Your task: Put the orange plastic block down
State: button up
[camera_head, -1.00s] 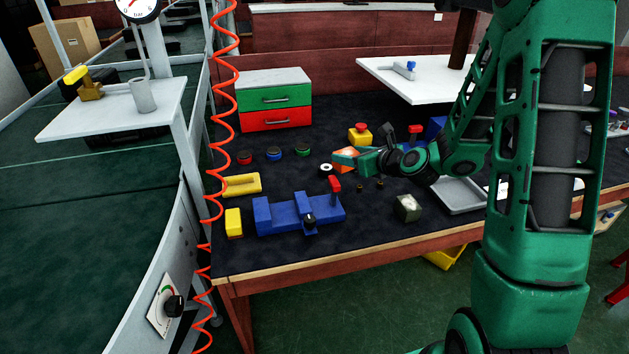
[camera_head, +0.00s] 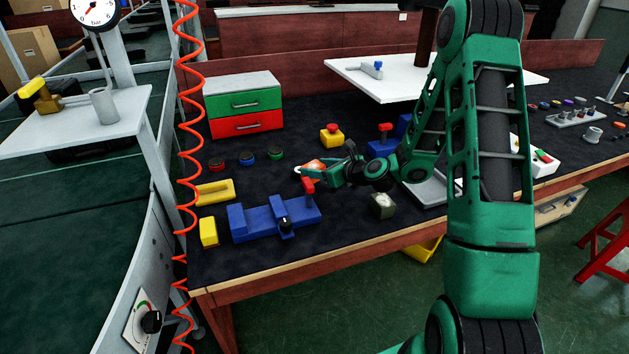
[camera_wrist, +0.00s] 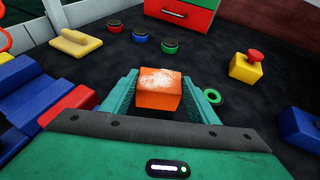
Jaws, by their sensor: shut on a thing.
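The orange plastic block (camera_wrist: 158,92) is between the two green fingers of my gripper (camera_wrist: 160,98) in the wrist view. Its top face is speckled white. In the head view, the orange block (camera_head: 313,168) shows at the tip of my gripper (camera_head: 325,172), over the dark tabletop (camera_head: 330,235) in the middle of the bench. My gripper is shut on the block. Whether the underside of the block touches the tabletop is hidden.
A blue clamp fixture (camera_head: 275,218) with a red handle stands just nearer than the gripper. A red and yellow button box (camera_head: 331,138) stands behind. A green ring (camera_wrist: 212,96) lies right of the fingers. Several round buttons and a drawer unit (camera_head: 243,105) are farther back.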

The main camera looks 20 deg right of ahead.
aim_at(317, 181)
jog(key=shift+f, duration=2.2)
jog(key=o, duration=1.1)
jog(key=shift+f, duration=0.1)
jog(key=v, duration=1.2)
jog(key=shift+r, duration=0.25)
